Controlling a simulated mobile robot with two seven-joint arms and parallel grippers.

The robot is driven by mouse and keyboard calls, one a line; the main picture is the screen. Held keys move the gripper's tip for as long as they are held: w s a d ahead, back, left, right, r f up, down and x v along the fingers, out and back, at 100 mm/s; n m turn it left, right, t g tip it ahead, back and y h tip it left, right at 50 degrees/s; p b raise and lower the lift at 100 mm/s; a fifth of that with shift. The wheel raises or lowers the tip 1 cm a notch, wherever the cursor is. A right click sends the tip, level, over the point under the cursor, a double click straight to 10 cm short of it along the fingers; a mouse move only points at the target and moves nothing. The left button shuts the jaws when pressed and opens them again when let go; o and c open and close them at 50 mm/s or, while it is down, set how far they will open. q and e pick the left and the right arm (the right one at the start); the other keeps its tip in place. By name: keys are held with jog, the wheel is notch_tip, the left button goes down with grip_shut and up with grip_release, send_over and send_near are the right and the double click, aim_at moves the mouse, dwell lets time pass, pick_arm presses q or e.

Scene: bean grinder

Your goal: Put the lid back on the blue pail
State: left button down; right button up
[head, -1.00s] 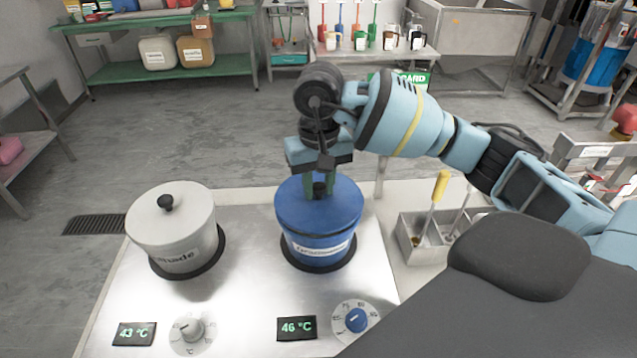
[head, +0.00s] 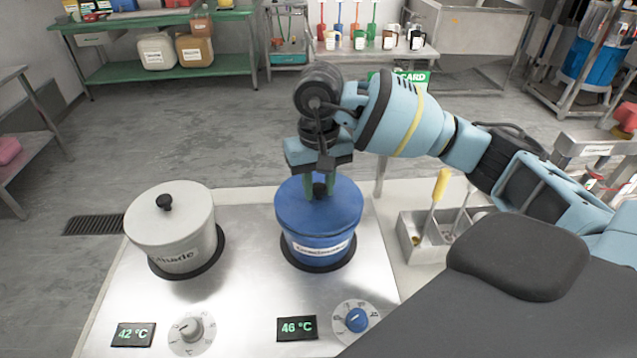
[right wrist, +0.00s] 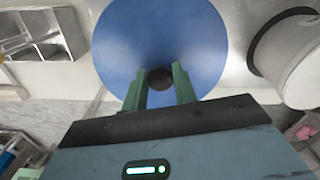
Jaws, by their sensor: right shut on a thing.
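The blue pail (head: 318,249) stands on the right hot plate, with a label on its front. The blue lid (head: 325,211) with a black knob lies over the pail's top and hides its opening. I see no clear gap between lid and pail. My right gripper (head: 319,186) reaches down from above, shut on the black knob. In the right wrist view the green fingers stand on either side of the knob (right wrist: 161,78), over the round blue lid (right wrist: 160,30). My left gripper is not in view.
A white lidded pail (head: 172,232) stands on the left plate. Two dials and temperature displays lie along the front of the steel cooktop (head: 240,290). A metal tray (head: 408,240) with tools, including a yellow-handled one, stands to the right.

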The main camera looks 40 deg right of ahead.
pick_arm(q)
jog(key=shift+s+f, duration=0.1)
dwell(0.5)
pick_arm(e)
jog(key=o, duration=1.5)
jog(key=shift+r, duration=0.15)
jog(key=shift+r+p, duration=1.05)
jog(key=shift+r, duration=2.35)
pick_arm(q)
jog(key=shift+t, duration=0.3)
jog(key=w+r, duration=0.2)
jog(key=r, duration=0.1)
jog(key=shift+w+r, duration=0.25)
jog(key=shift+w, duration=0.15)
pick_arm(e)
grip_shut()
